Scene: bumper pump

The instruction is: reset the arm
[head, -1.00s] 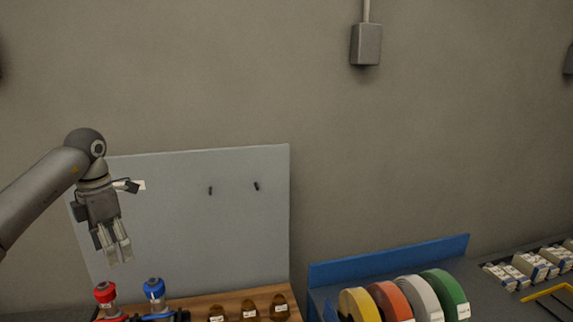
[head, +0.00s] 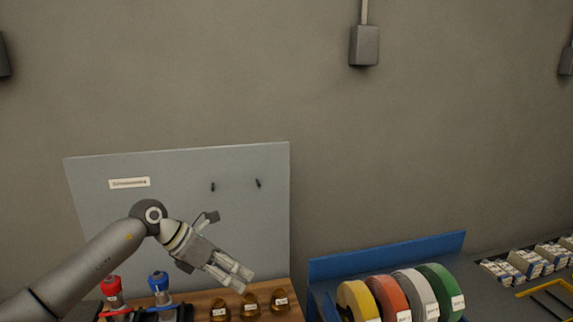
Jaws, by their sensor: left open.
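My left gripper (head: 234,275) comes in from the lower left. It is open and empty, tilted down to the right, in front of the grey board (head: 240,220) and close above the wooden surface in the picture. My right gripper does not show.
A red-topped pump (head: 111,286) and a blue-topped pump (head: 159,282) stand at lower left beside my arm. Several brown round pieces (head: 279,302) sit on the wooden surface. A blue rack (head: 390,257) holds tape rolls (head: 390,299) to the right. Small boxes (head: 527,263) lie at far right.

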